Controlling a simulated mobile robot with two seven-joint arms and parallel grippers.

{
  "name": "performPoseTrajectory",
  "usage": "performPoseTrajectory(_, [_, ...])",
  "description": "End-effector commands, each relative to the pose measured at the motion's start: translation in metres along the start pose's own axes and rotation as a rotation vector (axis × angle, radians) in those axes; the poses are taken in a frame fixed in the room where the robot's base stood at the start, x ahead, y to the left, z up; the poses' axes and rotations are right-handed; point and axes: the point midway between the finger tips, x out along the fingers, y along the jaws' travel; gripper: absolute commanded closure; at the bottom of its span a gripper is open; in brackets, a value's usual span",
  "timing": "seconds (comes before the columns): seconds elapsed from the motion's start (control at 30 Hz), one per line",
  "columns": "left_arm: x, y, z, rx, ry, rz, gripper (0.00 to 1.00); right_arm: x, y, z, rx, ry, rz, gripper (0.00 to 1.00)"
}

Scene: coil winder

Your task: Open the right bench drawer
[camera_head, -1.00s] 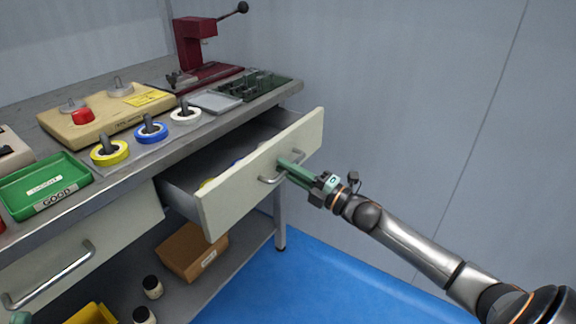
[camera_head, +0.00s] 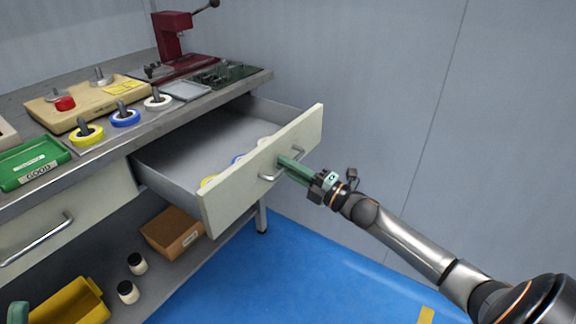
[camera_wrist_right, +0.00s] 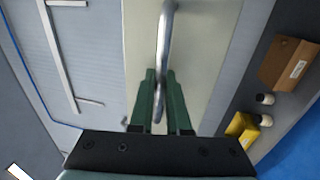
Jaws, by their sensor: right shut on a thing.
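The right bench drawer (camera_head: 265,175) is pulled well out from under the bench in the head view. Its grey inside shows, with a few rolls of yellow, blue and white near the front panel. My right gripper (camera_head: 284,163) is shut on the drawer's bar handle (camera_head: 268,177). In the right wrist view the handle (camera_wrist_right: 165,45) runs between the two green fingers (camera_wrist_right: 160,95), with the cream front panel behind it. At the lower left of the head view a green piece, perhaps part of my left gripper, shows at the edge; its fingers cannot be made out.
The bench top holds a green tray (camera_head: 32,165), a beige winder base (camera_head: 85,105), rolls on pegs and a red press (camera_head: 173,45). The left drawer (camera_head: 70,217) is shut. A cardboard box (camera_head: 172,232), two jars and a yellow bin (camera_head: 70,303) sit below.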

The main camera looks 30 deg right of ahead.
Motion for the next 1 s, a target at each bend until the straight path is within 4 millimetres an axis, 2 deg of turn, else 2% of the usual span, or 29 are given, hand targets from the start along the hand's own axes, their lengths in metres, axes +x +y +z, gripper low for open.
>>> performPoseTrajectory(0.33, [0.0, 0.0, 0.0, 0.0, -0.001, 0.0, 0.5, 0.0, -0.001, -0.001, 0.0, 0.002, 0.0, 1.0])
performPoseTrajectory(0.37, [0.0, 0.0, 0.0, 0.0, -0.001, 0.0, 0.5, 0.0, -0.001, -0.001, 0.0, 0.002, 0.0, 0.82])
performPoseTrajectory(0.47, [0.0, 0.0, 0.0, -0.001, -0.001, 0.0, 0.5, 0.0, -0.001, -0.001, 0.0, 0.001, 0.0, 0.73])
performPoseTrajectory(0.77, [0.0, 0.001, 0.0, -0.003, -0.001, 0.0, 0.5, -0.002, 0.0, 0.0, 0.001, 0.0, -0.001, 0.73])
performPoseTrajectory(0.87, [0.002, 0.0, -0.002, -0.002, -0.001, 0.001, 0.5, -0.009, 0.0, 0.0, 0.001, 0.0, -0.002, 0.73])
performPoseTrajectory(1.0, [0.005, -0.001, -0.005, 0.004, 0.0, 0.002, 0.5, -0.029, 0.0, 0.0, 0.001, -0.001, -0.004, 0.73])
